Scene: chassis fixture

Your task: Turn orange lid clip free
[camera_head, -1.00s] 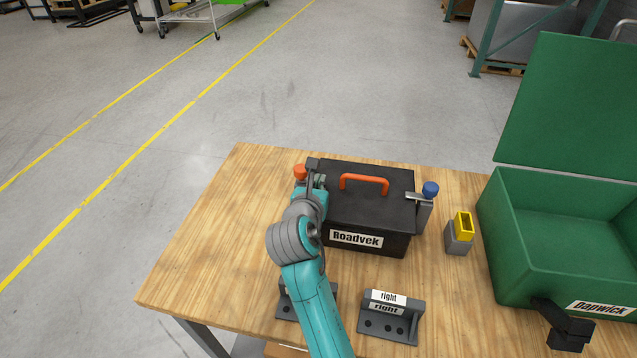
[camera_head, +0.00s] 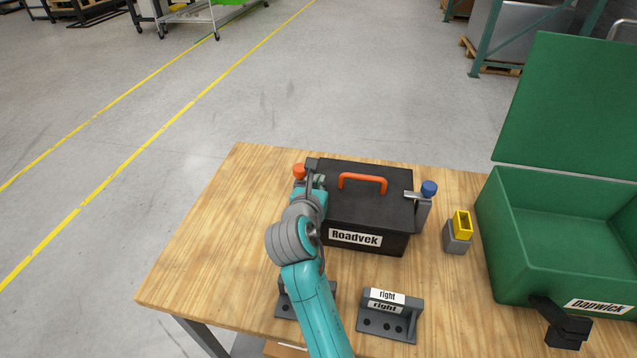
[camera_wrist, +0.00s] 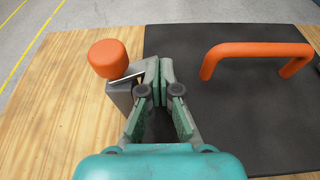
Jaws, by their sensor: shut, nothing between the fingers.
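The black box labelled Roadvek (camera_head: 335,215) stands on the wooden table, with an orange handle (camera_head: 362,182) on its lid. The orange lid clip (camera_head: 299,171) is at the box's left side; in the wrist view its orange knob (camera_wrist: 108,58) sits on a grey post with a thin metal arm pointing right. My gripper (camera_wrist: 154,72) is shut and empty, its fingertips over the lid's left edge, close beside the right end of the clip's arm. I cannot tell whether they touch it. In the head view my arm hides part of the gripper and the box's left side.
A blue-knobbed clip (camera_head: 429,188) is at the box's right side. A grey block with a yellow top (camera_head: 462,224) and an open green case (camera_head: 508,250) stand further right. A grey bracket labelled right (camera_head: 392,318) is in front; another is partly behind my arm.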

